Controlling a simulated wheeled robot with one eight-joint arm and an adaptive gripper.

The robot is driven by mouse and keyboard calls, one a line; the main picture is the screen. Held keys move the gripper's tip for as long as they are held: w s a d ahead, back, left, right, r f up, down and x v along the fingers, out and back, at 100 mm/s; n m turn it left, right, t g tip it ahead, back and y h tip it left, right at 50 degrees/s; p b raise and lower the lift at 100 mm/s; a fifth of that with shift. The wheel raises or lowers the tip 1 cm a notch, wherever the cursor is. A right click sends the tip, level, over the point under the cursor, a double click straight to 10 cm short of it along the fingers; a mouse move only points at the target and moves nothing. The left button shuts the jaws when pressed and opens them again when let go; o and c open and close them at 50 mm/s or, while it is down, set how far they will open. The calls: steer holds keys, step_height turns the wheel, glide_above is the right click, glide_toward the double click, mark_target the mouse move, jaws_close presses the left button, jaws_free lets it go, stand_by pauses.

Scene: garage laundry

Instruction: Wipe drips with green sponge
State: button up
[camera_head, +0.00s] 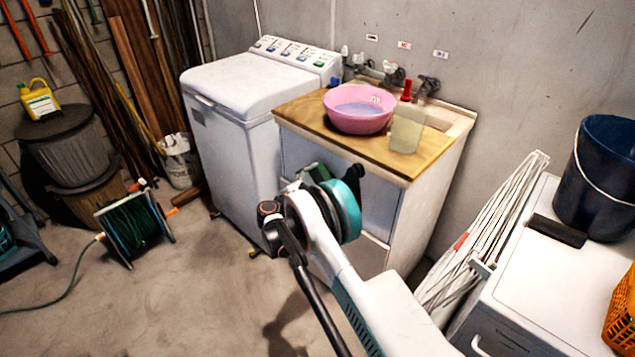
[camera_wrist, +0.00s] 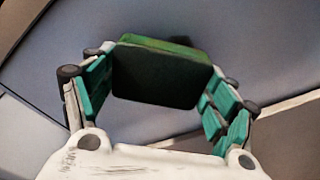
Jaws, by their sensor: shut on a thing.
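My gripper (camera_wrist: 160,72) is shut on the green sponge (camera_wrist: 155,80), a dark green block with a lighter green top edge, held between its teal-padded fingers. In the head view my gripper (camera_head: 333,176) is in front of the cabinet, below the worktop's front edge; my wrist partly hides the sponge there. The wooden worktop (camera_head: 310,115) bears a pink basin (camera_head: 360,122) with bluish contents. I cannot make out drips in either view.
A pale yellow-green block or bottle (camera_head: 407,130) stands right of the basin, with a red-topped item (camera_head: 407,88) and taps (camera_head: 393,75) behind. A white washing machine (camera_head: 240,95) stands left. A folded drying rack (camera_head: 485,235) and blue bucket (camera_head: 600,175) are at right.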

steer(key=shift+x, duration=0.75)
steer(key=shift+s+d+r, duration=0.1)
steer(key=shift+s+d, duration=1.3)
steer(key=shift+s, duration=0.05)
steer(key=shift+w+d, duration=0.1)
steer(key=shift+d, duration=0.05)
steer(key=shift+w+a, duration=1.35)
steer(key=shift+a, duration=0.15)
steer(key=shift+f+v, duration=0.15)
steer(key=shift+v, duration=1.35)
steer(key=shift+f+v, duration=0.1)
steer(key=shift+v, duration=1.4)
steer(key=shift+a, duration=0.2)
